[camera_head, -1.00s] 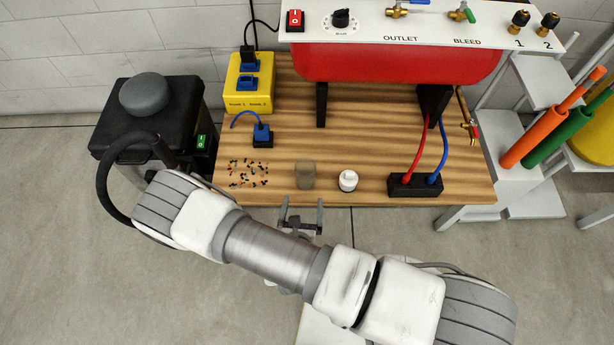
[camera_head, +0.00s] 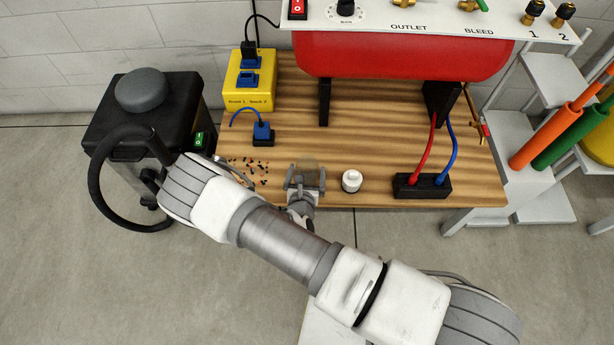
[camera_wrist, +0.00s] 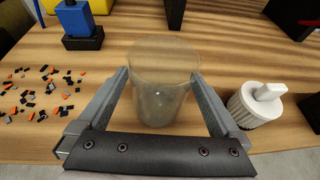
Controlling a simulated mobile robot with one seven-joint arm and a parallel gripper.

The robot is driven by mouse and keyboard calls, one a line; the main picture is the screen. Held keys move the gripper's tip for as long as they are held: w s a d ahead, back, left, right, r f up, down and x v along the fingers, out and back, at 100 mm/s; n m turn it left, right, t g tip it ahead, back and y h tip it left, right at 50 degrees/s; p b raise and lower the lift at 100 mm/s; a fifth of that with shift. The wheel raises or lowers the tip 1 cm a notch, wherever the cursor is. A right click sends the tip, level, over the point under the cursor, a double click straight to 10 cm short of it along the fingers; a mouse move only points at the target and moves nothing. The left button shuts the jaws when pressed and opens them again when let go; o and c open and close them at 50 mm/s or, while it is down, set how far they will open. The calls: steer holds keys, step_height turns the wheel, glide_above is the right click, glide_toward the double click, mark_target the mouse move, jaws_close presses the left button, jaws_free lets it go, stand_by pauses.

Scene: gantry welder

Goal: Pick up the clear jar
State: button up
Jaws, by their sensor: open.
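The clear jar (camera_wrist: 160,85) stands upright on the wooden bench and is see-through with a faint brownish tint. In the wrist view it sits between the two open fingers of my gripper (camera_wrist: 162,100), with one finger along each side. Whether the fingers touch its wall I cannot tell. In the head view my gripper (camera_head: 305,180) is at the bench's front edge, and the jar (camera_head: 306,165) shows faintly between the fingers, partly hidden by them.
A white capped container (camera_wrist: 257,104) stands close to the right finger. Small black and orange bits (camera_wrist: 38,95) lie scattered to the left. A blue plug on a dark base (camera_wrist: 78,25) stands behind left. A black block with hoses (camera_head: 421,186) is farther right on the bench (camera_head: 375,155).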

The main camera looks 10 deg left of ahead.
steer(key=shift+w, duration=0.1)
steer(key=shift+c, duration=0.3)
steer(key=c, duration=1.3)
steer(key=shift+c, duration=0.2)
steer(key=shift+r, duration=0.15)
